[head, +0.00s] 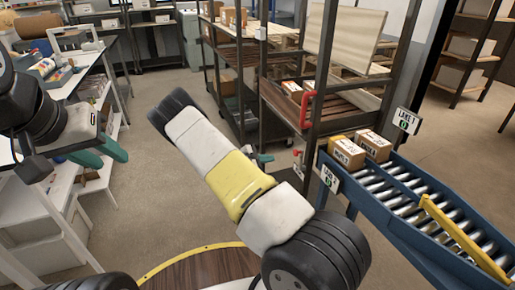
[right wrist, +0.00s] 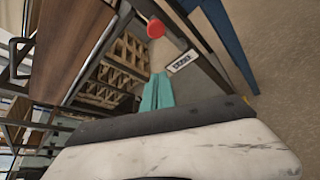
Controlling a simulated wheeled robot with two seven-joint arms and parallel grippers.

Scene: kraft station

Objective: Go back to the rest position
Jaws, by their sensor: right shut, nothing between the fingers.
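My left gripper (head: 104,153) has teal fingers and hangs at the left of the head view, beside the white bench. Its two fingers look spread apart with nothing between them. My right arm reaches across the middle of the head view. My right gripper (head: 263,159) is mostly hidden behind that arm; only a bit of teal shows near the conveyor's end. In the right wrist view its teal fingers (right wrist: 157,93) are together and empty.
A blue roller conveyor (head: 420,245) with two cardboard boxes (head: 360,149) stands at the right. A shelf rack (head: 318,112) with a red handle (head: 307,108) stands behind my right gripper. A white bench (head: 85,72) with tools is at the left. Open floor (head: 160,200) lies between.

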